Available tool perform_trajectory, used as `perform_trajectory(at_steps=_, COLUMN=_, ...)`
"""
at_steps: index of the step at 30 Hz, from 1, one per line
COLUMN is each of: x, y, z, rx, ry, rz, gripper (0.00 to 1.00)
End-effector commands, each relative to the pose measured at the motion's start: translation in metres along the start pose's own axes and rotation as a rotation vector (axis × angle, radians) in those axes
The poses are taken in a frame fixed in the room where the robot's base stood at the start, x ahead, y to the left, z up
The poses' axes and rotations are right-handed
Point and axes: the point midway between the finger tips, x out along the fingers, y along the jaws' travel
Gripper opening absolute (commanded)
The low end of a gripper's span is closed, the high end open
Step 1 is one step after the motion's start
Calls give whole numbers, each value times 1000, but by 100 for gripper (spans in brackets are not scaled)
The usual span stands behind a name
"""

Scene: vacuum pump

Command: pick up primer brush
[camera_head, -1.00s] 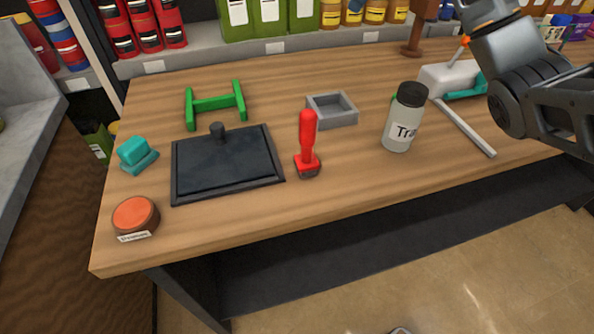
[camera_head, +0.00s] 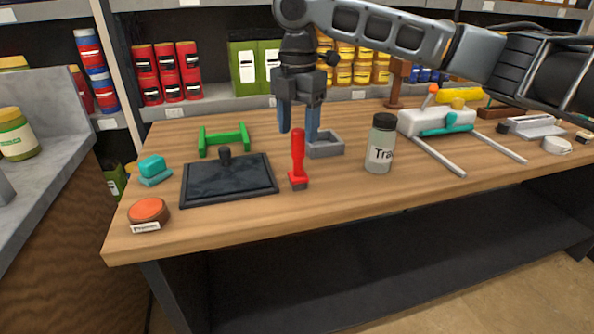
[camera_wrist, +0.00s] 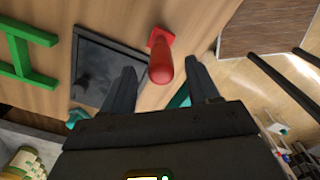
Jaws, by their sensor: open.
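The red upright-handled tool, which looks like the primer brush (camera_head: 298,158), stands on the wooden table, handle up, on a small square red head. It also shows in the wrist view (camera_wrist: 160,66), with its handle end pointing toward the camera. My gripper (camera_head: 298,132) is open and empty, pointing down, above the table and close to the red handle in the head view. In the wrist view my gripper's fingers (camera_wrist: 160,70) reach to either side of the handle's line; I see no contact.
A black tray with a knob (camera_head: 228,181) lies left of the brush. A grey open box (camera_head: 325,149) is behind it, and a black-capped jar (camera_head: 380,150) stands to the right. A green frame (camera_head: 224,139), teal block (camera_head: 153,168) and orange-topped round pot (camera_head: 148,212) are at left.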

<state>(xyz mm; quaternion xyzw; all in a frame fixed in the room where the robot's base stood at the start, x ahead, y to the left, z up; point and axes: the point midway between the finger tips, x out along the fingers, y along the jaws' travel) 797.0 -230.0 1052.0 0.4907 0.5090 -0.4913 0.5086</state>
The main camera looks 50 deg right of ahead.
Motion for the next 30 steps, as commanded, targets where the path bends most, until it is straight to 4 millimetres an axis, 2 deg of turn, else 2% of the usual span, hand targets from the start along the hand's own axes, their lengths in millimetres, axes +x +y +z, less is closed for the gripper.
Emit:
perform_trajectory(at_steps=3, x=18, y=-2, z=3, rx=1, ry=0, rz=-3, gripper=60)
perform_trajectory(at_steps=7, x=32, y=-2, z=2, rx=1, ry=1, rz=-1, gripper=60)
perform_trajectory(at_steps=16, x=37, y=-1, z=2, rx=2, ry=0, rz=1, gripper=60)
perform_trajectory(at_steps=30, x=37, y=-1, z=2, rx=2, ry=0, rz=1, gripper=15)
